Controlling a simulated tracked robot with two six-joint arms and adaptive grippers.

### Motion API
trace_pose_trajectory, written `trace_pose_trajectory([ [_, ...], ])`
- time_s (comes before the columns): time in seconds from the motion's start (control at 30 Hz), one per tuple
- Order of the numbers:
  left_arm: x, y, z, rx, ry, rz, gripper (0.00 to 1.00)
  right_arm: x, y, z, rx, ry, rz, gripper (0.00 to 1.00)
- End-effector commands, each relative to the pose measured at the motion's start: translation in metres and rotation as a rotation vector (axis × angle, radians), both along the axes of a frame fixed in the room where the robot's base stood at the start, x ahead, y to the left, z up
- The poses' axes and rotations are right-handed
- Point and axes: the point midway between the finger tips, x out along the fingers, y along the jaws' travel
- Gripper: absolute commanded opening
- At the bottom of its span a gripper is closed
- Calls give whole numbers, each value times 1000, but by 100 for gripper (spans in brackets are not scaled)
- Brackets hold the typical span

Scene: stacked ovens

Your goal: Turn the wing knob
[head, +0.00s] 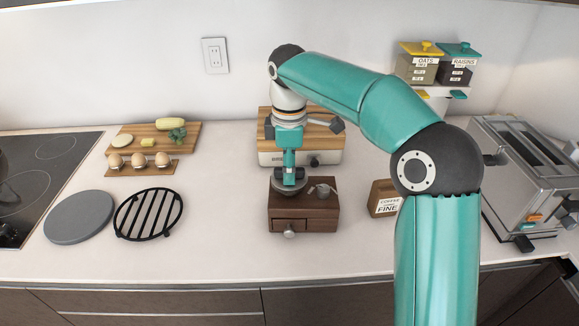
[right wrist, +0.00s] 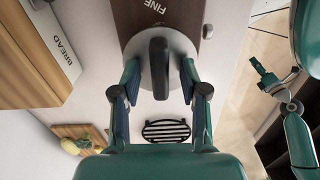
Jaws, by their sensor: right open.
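The wing knob (right wrist: 158,68) is a dark upright fin on a round pale grey dome, seen in the right wrist view. The dome (head: 287,185) tops a dark wooden grinder box (head: 318,217) in the head view, mostly under my gripper. My right gripper (right wrist: 160,76) is open, with one finger on each side of the knob. Gaps show between fingers and fin, and I see no clear contact. In the head view the right gripper (head: 289,176) points down over the box and hides the knob. A distant teal arm, apparently my left gripper (right wrist: 264,76), shows in the right wrist view; its jaws are too small to judge.
A bread box (head: 275,158) stands close behind the grinder. A small wooden box with a "COFFEE FINE" label (head: 387,207) is to its right, then a toaster (head: 515,190). A black trivet (head: 148,213) lies left. Counter between trivet and grinder is clear.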

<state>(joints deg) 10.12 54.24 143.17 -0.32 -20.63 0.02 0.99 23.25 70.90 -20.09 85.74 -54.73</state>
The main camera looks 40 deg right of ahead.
Motion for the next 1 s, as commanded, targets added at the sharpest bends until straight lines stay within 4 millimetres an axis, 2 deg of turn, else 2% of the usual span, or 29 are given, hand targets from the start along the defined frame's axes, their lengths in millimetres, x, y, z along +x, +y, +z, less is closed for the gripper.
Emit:
trace_pose_trajectory([
  [0.17,0,0,0,0,0,0,40,0,0,0,0,0,-1,42],
  [0.4,0,0,0,0,0,0,40,0,0,0,0,0,-1,2],
  [0.43,0,0,0,0,0,0,40,0,0,0,0,0,-1,0],
  [0.77,0,0,2,0,0,0,40,0,0,1,0,0,-17,0],
  [1.0,0,0,8,0,0,0,40,0,0,2,-1,1,-105,0],
])
